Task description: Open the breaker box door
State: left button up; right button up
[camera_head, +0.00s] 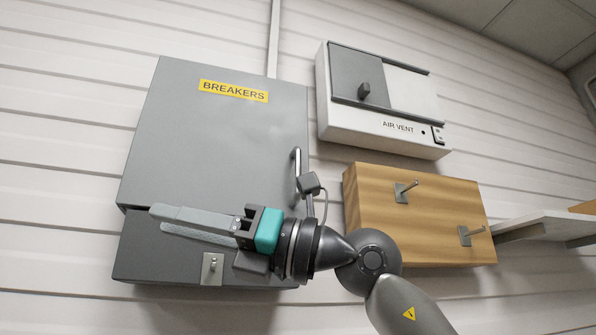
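The grey breaker box (215,135) hangs on the wall at the left, with a yellow BREAKERS label (234,90). Its door looks closed. A slim upright handle (295,172) sits at the door's right edge. My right gripper (157,219) reaches in front of the box's lower part, its fingers pointing left, below and left of the handle. It holds nothing that I can see. Its two fingers overlap in this view, so any gap between them does not show. The gripper and wrist hide part of the box's lower right. My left gripper is not in view.
A darker lower panel (150,250) with a small metal hook (212,268) lies below the door. A white air vent box (375,125) with a sliding cover is at the upper right. Below it is a wooden board (425,225) with two hooks. A shelf (545,226) is at far right.

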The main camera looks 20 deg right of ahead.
jog(key=d+r+m+t+h, duration=0.1)
jog(key=d+r+t+h, duration=0.3)
jog(key=m+t+h, duration=0.7)
jog(key=h, duration=0.4)
send_near(299, 166)
jog(key=p+x, duration=0.3)
jog(key=x, duration=0.7)
jog(key=shift+w, duration=0.25)
grip_shut()
